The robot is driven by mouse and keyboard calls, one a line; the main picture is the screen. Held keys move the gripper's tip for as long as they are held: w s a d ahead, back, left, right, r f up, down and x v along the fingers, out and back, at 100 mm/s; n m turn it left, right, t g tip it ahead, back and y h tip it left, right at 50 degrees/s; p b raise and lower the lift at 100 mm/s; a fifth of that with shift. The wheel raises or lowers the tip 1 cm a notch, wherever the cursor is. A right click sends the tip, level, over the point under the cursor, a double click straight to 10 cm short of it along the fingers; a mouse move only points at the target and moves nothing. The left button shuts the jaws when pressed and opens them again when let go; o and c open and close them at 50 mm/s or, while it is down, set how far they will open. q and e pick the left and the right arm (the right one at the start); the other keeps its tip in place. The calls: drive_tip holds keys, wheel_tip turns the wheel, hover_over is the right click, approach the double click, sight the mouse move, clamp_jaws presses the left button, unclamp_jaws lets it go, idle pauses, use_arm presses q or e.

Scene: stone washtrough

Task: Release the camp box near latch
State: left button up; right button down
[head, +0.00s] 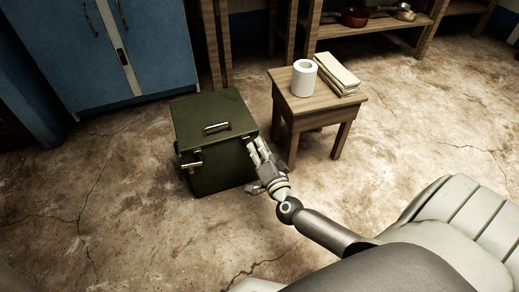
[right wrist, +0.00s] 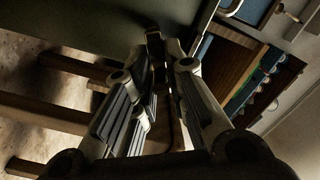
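The green camp box (head: 213,138) stands on the floor, lid down, with a metal handle on its lid. A light metal latch (head: 191,165) sticks out on its left front face. My right gripper (head: 257,148) is at the box's right front face, close to the lid edge. In the right wrist view its two fingers (right wrist: 157,58) stand a narrow gap apart, on either side of a small dark piece (right wrist: 154,44) by the box edge, seemingly a latch. I cannot tell whether they touch it. In the head view the gripper hides that spot. My left gripper is not in view.
A small wooden table (head: 317,105) stands close to the right of the box, with a white paper roll (head: 304,78) and folded cloths (head: 338,73) on it. A blue cabinet (head: 95,50) and wooden shelves (head: 375,27) are behind. The floor in front is clear.

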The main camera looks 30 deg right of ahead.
drive_tip(key=shift+s+d+f, duration=0.2)
drive_tip(key=shift+d+f, duration=0.2)
idle(0.9)
drive_tip(key=c, duration=1.5)
unclamp_jaws()
drive_tip(key=shift+d, duration=0.1)
drive_tip(key=shift+a+r, duration=0.1)
drive_tip(key=shift+a, duration=0.1)
drive_tip(key=shift+s+a, duration=0.1)
drive_tip(key=shift+s, duration=0.15)
drive_tip(key=v, duration=1.1)
drive_tip(key=shift+s, duration=0.25)
